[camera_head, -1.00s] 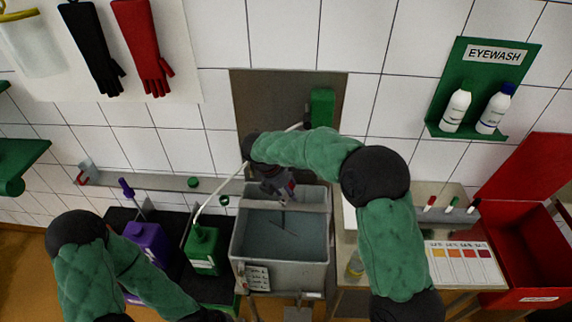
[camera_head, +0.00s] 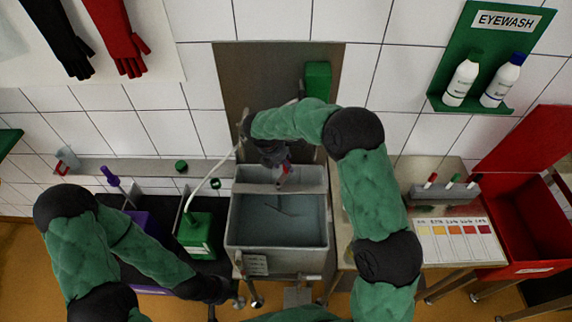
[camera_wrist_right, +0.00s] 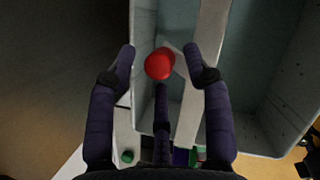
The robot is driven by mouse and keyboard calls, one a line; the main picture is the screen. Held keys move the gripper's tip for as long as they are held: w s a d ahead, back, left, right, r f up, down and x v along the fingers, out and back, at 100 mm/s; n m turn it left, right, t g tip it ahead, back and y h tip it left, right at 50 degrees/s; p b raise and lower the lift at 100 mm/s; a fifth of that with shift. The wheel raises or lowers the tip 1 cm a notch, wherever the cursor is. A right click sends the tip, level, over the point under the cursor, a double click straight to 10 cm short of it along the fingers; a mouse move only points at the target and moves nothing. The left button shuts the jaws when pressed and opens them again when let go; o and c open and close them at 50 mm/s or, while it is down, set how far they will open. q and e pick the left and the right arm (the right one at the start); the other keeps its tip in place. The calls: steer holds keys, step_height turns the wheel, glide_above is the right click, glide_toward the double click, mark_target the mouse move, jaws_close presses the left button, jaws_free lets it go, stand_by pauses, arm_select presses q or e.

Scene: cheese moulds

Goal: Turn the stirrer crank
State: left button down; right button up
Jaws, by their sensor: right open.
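The stirrer crank's red knob (camera_head: 284,171) shows at the back bar of the grey steel vat (camera_head: 232,222). A thin stirrer rod (camera_head: 290,211) shows in the vat's liquid. My right gripper (camera_head: 281,160) is over the back of the vat, at the knob. In the right wrist view, the red knob (camera_wrist_right: 159,64) lies between the two spread fingers of my right gripper (camera_wrist_right: 160,58), with a gap on each side. The crank's arm is mostly hidden. My left gripper (camera_head: 232,296) is low, in front of the vat's left side; its fingers are too small to judge.
A green canister (camera_head: 197,236) with a pale hose and a purple container (camera_head: 146,222) stand left of the vat. On the right are a bench with a colour chart (camera_head: 456,240) and an open red case (camera_head: 525,225). A steel ledge (camera_head: 130,166) runs along the wall.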

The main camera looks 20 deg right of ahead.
steer(key=shift+x, duration=1)
jaws_close()
steer(key=shift+d+r, duration=0.1)
